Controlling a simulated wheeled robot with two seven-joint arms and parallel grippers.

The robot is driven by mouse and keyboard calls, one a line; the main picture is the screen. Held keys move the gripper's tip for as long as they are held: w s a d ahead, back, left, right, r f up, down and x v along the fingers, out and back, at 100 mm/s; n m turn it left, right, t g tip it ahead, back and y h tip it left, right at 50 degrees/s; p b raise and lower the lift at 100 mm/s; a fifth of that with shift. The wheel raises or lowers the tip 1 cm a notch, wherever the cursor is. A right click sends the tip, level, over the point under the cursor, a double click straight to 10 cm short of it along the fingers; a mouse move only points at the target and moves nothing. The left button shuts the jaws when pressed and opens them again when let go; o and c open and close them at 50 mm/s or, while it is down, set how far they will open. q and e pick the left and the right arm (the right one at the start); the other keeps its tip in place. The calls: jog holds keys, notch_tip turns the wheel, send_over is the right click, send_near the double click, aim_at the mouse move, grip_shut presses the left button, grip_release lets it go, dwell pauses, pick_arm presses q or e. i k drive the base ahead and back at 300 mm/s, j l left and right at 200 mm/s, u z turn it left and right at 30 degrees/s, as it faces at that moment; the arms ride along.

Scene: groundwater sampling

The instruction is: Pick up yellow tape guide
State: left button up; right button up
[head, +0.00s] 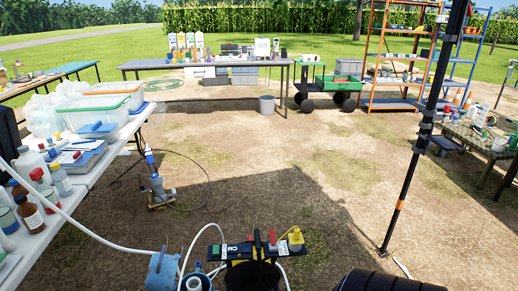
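A yellow piece (295,239), which looks like the yellow tape guide, sits at the right end of a dark bar at the bottom centre in the head view. A thin yellow line loops beside it. The bar (232,249) is marked "CM" and lies across a black and yellow device (252,273), whose lower part is cut off by the picture's edge. A red part (272,238) stands upright on the bar, left of the yellow piece. Neither of my grippers shows in this view, and nothing is seen touching the yellow piece.
A blue container (162,270) with white hoses stands left of the device. A white table (60,210) with bottles and bins lines the left. A black pole (410,180) rises at right. A blue-tipped pump (153,175) stands behind. Bare ground lies beyond.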

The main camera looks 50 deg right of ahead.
aim_at(296, 238)
jog(key=z, duration=2.05)
